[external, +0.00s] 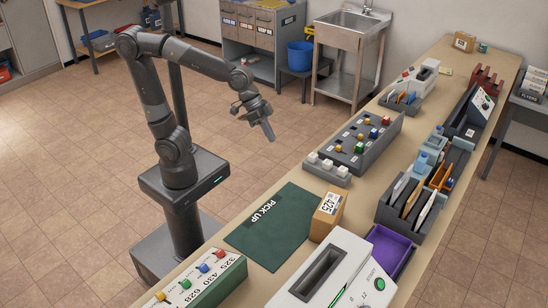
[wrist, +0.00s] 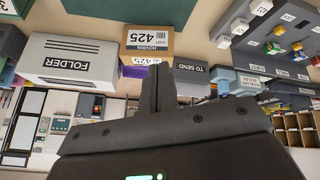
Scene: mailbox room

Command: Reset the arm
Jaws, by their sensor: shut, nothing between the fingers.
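My arm rises from its column at the left in the external view. My gripper (external: 268,130) hangs at the arm's end in front of the long table, over the tiled floor, apart from everything. It is shut and holds nothing. In the wrist view the shut fingers of my gripper (wrist: 165,88) point up in the middle of the picture.
The long table (external: 283,185) carries a green PICK UP mat (external: 262,243), a brown 425 box (external: 327,214), a white machine (external: 350,250), a purple tray (external: 388,250) and a grey knob panel (external: 358,147). A sink (external: 345,20) and blue bucket (external: 300,56) stand behind. Floor around the arm is clear.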

